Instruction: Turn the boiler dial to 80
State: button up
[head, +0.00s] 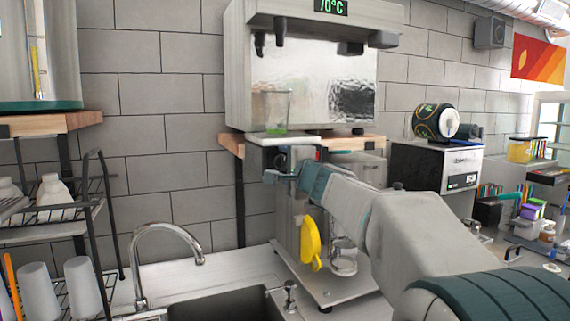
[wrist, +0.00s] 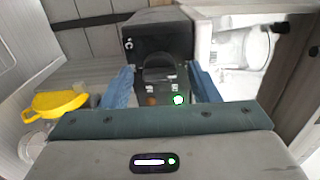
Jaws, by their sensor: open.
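The boiler (head: 236,70) is the pale box with a shiny front on the wall shelf in the head view. Its green display (head: 331,7), cut by the top edge, appears to read 70°C. My gripper (head: 277,168) is below the boiler's front tray, by the top of the machine under the shelf. In the wrist view my gripper (wrist: 160,86) has its two blue fingers apart, with nothing seen held. Between them, farther off, is a dark panel with a rounded dark knob-like part (wrist: 159,72) and a lit spot.
A glass (head: 272,108) stands on the boiler's tray (head: 284,140). The sink and tap (head: 168,230) are at lower left, beside a cup rack (head: 92,205). A black-and-steel appliance (head: 440,165) stands right.

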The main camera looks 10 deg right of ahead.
jog(key=c, duration=1)
jog(key=shift+f+m+b, duration=0.1)
jog(key=shift+m+b, duration=0.35)
jog(key=shift+m, duration=0.65)
jog(key=m, duration=0.3)
jog(key=shift+m+b, duration=0.3)
jog(key=m, duration=0.6)
